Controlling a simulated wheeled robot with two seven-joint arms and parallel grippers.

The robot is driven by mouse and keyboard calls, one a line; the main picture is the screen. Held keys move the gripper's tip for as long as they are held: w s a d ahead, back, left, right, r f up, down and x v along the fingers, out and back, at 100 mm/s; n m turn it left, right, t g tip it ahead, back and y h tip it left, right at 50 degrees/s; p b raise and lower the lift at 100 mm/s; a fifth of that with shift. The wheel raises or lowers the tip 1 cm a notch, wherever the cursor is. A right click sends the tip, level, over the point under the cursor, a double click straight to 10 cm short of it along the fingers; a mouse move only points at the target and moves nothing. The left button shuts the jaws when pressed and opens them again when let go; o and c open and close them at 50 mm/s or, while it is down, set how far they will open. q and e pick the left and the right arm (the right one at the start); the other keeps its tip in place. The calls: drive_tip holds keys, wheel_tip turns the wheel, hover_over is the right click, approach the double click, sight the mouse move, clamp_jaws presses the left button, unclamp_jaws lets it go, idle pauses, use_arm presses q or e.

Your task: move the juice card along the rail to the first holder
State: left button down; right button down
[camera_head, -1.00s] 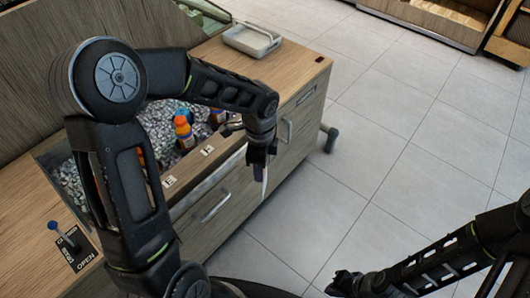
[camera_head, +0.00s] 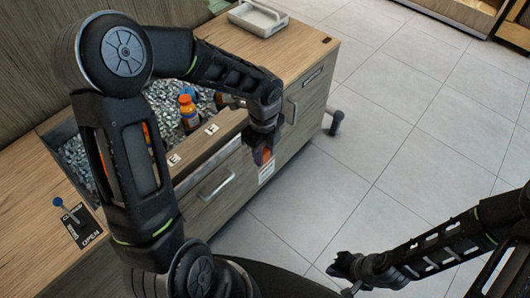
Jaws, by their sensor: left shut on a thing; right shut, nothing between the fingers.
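My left gripper (camera_head: 264,148) is shut on the juice card (camera_head: 266,172), just in front of the counter's front edge. The card hangs below the fingers, its face partly visible, with a dark and orange picture and a white lower part. The rail (camera_head: 222,150) runs along the front edge of the ice bin. Small white cards stand on it, one in the middle (camera_head: 211,129) and one further left (camera_head: 174,159). The card is to the right of both, seemingly apart from the rail. I cannot tell which holder is first. My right gripper (camera_head: 342,264) is shut and empty over the floor.
Orange-capped bottles (camera_head: 188,112) stand in the ice bin (camera_head: 165,105) behind the rail. A light tray (camera_head: 258,18) sits at the counter's far end. A lever with an OPEN label (camera_head: 88,236) is at the near left.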

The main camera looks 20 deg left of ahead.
use_arm(q)
drive_tip(key=shift+w+a+p, duration=0.4)
drive_tip(key=shift+w+a, duration=0.35)
drive_tip(key=shift+a, duration=1.75)
drive_tip(key=shift+w+a+p, duration=0.4)
drive_tip(key=shift+w+a, duration=0.3)
drive_tip(key=shift+a, duration=1.8)
drive_tip(key=shift+w+a+p, duration=0.4)
drive_tip(key=shift+w+a, duration=0.35)
drive_tip(key=shift+a, duration=1.75)
drive_tip(key=shift+d+f+b, duration=0.1)
drive_tip(key=shift+f+b, duration=1.75)
drive_tip(key=shift+f, duration=0.9)
drive_tip(key=c, duration=1)
unclamp_jaws()
drive_tip(key=shift+o, duration=0.2)
drive_tip(key=shift+r, duration=0.1)
wheel_tip(320, 180, up, 8)
